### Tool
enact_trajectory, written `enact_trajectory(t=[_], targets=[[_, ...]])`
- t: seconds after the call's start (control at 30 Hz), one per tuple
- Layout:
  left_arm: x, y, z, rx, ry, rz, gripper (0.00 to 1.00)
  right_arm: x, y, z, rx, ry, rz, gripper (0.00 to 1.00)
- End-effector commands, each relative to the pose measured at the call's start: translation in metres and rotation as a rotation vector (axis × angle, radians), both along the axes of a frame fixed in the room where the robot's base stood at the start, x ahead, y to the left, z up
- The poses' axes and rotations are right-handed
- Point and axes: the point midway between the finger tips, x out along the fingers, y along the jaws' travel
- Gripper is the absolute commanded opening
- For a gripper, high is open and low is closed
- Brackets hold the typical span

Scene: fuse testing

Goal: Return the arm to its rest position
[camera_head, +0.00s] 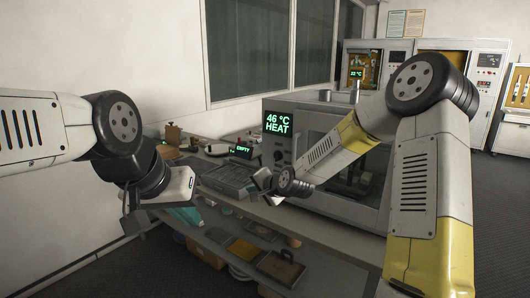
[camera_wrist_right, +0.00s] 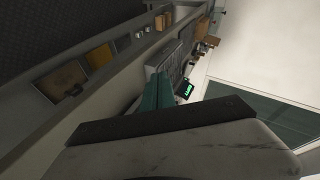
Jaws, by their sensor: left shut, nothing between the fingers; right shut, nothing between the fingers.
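My left gripper (camera_head: 130,213) hangs at the end of the left arm, at the left of the head view, in front of the workbench's left end. It is shut and empty. My right gripper (camera_head: 260,182) is over the bench, in front of the heating chamber, at the end of the bent right arm. It is shut and holds nothing. Its fingertips are small in the head view and not clear in the right wrist view.
The heating chamber (camera_head: 328,121) reads "46 °C HEAT". A small display (camera_head: 242,151) reads "EMPTY" behind a grey tray (camera_head: 228,177). A shelf below holds flat panels, including a brown one (camera_head: 281,269). Cabinets (camera_head: 486,75) stand at the back right. The right floor is clear.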

Motion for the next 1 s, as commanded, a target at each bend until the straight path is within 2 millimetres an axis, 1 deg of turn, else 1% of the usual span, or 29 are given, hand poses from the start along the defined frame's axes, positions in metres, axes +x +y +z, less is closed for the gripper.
enact_trajectory(t=[0.03,0.17,0.2,0.27,0.37,0.47,0.5,0.57,0.6,0.67,0.7,0.8,0.9,1.0], targets=[[0.000,0.000,0.000,0.000,0.000,0.000,0.00,-0.012,-0.009,0.013,-0.089,-0.012,0.032,0.00],[0.000,0.000,0.000,0.000,0.000,0.000,0.00,-0.047,-0.037,0.037,-0.303,-0.011,0.104,0.00],[0.000,0.000,0.000,0.000,0.000,0.000,0.00,-0.059,-0.047,0.045,-0.363,-0.008,0.123,0.00],[0.000,0.000,0.000,0.000,0.000,0.000,0.00,-0.078,-0.062,0.058,-0.446,-0.002,0.146,0.00],[0.000,0.000,0.000,0.000,0.000,0.000,0.00,-0.113,-0.088,0.079,-0.565,0.012,0.182,0.00],[0.000,0.000,0.000,0.000,0.000,0.000,0.00,-0.151,-0.113,0.100,-0.661,0.029,0.212,0.00],[0.000,0.000,0.000,0.000,0.000,0.000,0.00,-0.168,-0.122,0.107,-0.693,0.036,0.226,0.00],[0.000,0.000,0.000,0.000,0.000,0.000,0.00,-0.194,-0.135,0.117,-0.732,0.048,0.245,0.00],[0.000,0.000,0.000,0.000,0.000,0.000,0.00,-0.212,-0.143,0.123,-0.754,0.055,0.260,0.00],[0.000,0.000,0.000,0.000,0.000,0.000,0.00,-0.238,-0.154,0.130,-0.777,0.066,0.282,0.00],[0.000,0.000,0.000,0.000,0.000,0.000,0.00,-0.255,-0.160,0.133,-0.788,0.071,0.299,0.00],[0.000,0.000,0.000,0.000,0.000,0.000,0.00,-0.293,-0.171,0.137,-0.803,0.083,0.341,0.00],[0.000,0.000,0.000,0.000,0.000,0.000,0.00,-0.320,-0.178,0.138,-0.805,0.087,0.376,0.00],[0.000,0.000,0.000,0.000,0.000,0.000,0.00,-0.336,-0.182,0.137,-0.805,0.090,0.398,0.00]])
